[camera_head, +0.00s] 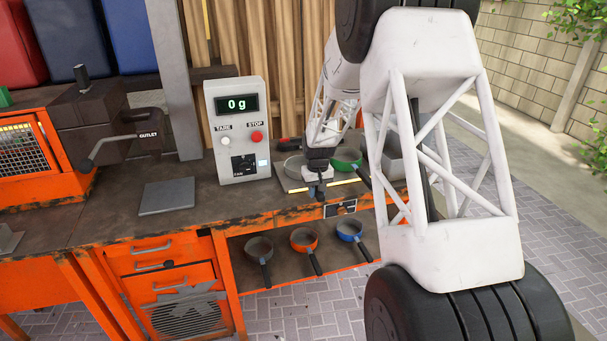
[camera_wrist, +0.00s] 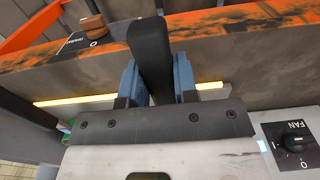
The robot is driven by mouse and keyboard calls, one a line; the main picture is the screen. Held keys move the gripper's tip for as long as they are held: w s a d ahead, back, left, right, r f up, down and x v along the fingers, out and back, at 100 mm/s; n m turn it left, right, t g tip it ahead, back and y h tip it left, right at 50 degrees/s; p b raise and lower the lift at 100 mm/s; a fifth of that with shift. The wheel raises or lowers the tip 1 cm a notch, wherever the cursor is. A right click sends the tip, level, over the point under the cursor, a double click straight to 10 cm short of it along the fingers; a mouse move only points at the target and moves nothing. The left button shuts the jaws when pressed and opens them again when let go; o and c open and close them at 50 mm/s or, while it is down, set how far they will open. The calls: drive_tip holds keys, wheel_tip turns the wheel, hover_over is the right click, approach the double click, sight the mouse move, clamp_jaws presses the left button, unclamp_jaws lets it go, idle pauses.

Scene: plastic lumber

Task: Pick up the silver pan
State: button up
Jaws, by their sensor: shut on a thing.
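The silver pan (camera_head: 293,167) is on the workbench behind my gripper, partly hidden by it. My gripper (camera_head: 318,178) is low over the bench, just right of the white scale box. In the wrist view my gripper (camera_wrist: 157,80) has its two blue fingers closed on either side of a thick black handle (camera_wrist: 150,48). The handle appears to belong to the silver pan, but the pan's bowl is not visible in the wrist view. I cannot tell whether the pan is lifted off the bench.
The scale box (camera_head: 239,130) reads 0 g. A green pan (camera_head: 347,158) is right of my gripper. Grey (camera_head: 258,247), orange (camera_head: 304,239) and blue (camera_head: 350,229) pans sit on the lower shelf. A flat grey plate (camera_head: 166,197) lies on the left bench with bare surface around it.

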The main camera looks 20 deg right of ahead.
clamp_jaws()
drive_tip(key=shift+r, duration=0.1)
drive_tip(key=shift+r, duration=0.75)
wheel_tip(320, 180, up, 2)
drive_tip(key=shift+r, duration=0.1)
drive_tip(key=s+a+r, duration=0.1)
drive_tip(key=s+a, duration=0.1)
drive_tip(key=s, duration=1.3)
drive_tip(key=shift+s+a, duration=0.25)
drive_tip(key=shift+s, duration=0.15)
drive_tip(key=shift+a, duration=0.1)
